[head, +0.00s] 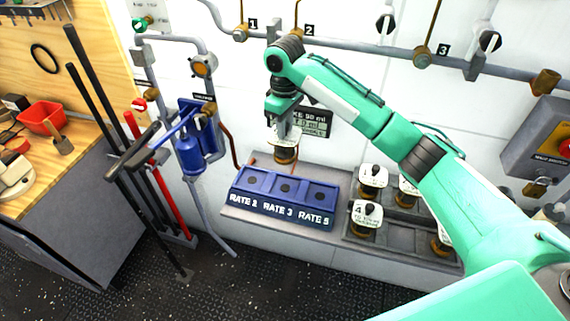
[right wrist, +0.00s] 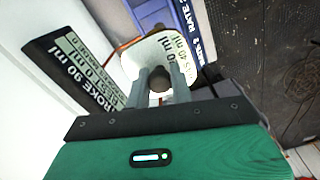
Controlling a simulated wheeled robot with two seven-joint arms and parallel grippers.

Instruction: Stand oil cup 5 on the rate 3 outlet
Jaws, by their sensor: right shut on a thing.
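My right gripper (head: 284,130) is shut on the knob of an oil cup (head: 286,153), a glass cup with amber oil and a white top plate. The cup is upright, beyond the blue outlet block (head: 237,206); I cannot tell its exact height. In the right wrist view, the fingers (right wrist: 159,88) grip the dark knob above the cup's white plate (right wrist: 140,52), which shows "40 ml"; its number is not clear. The block has three dark outlets, marked RATE 2, RATE 3 and RATE 5. The rate 3 outlet (head: 285,188) is the middle one and is empty. My left gripper is not in view.
Right of the block, a grey rack (head: 392,243) holds several similar cups, one marked 4 (head: 364,217). A dark stroke sign (head: 313,122) is on the wall behind. A blue pump (head: 189,153) with a lever stands at the left. Pipes run along the wall.

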